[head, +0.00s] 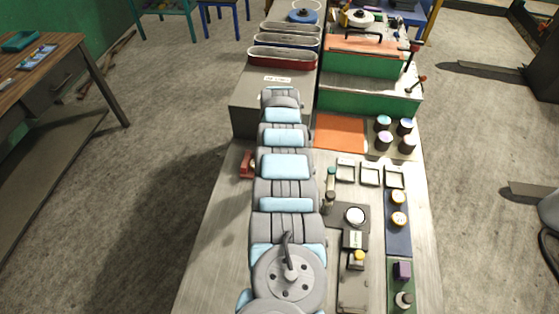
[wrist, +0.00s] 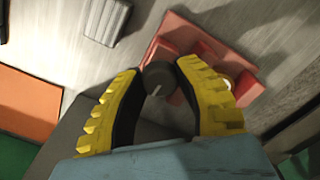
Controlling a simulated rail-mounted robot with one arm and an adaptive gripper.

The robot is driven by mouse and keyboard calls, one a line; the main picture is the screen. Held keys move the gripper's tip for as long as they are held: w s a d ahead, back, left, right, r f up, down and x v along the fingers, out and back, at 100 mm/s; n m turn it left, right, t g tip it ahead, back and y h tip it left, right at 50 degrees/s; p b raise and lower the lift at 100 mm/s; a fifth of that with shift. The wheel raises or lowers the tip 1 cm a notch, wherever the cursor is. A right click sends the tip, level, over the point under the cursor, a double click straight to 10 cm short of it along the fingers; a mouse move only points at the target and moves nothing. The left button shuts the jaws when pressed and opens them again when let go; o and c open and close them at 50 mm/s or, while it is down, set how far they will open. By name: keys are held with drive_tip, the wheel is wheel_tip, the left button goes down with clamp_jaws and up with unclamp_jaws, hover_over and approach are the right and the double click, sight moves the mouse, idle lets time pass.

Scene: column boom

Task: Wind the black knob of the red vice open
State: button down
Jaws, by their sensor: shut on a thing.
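The red vice (wrist: 204,45) lies beyond my fingers in the wrist view, on the pale bench top. Its black knob (wrist: 157,78), with a pale line on its face, sits between my two yellow-ribbed fingers. My gripper (wrist: 160,74) is shut on the knob, with a finger on either side. In the head view only a small part of the red vice (head: 246,166) shows, left of my arm. My arm hides the knob and my gripper there.
An orange mat (head: 340,132) lies right of my arm, with several lidded cups (head: 384,140) beside it. Small square trays (head: 370,174) stand in a row on the bench. A grey block (head: 262,100) and a green box (head: 365,65) stand farther back.

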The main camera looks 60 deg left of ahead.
drive_tip(key=shift+f, duration=0.1)
idle(0.4)
drive_tip(key=c, duration=0.7)
unclamp_jaws()
drive_tip(key=shift+o, duration=0.2)
wheel_tip(320, 180, up, 12)
drive_tip(key=shift+s, duration=0.1)
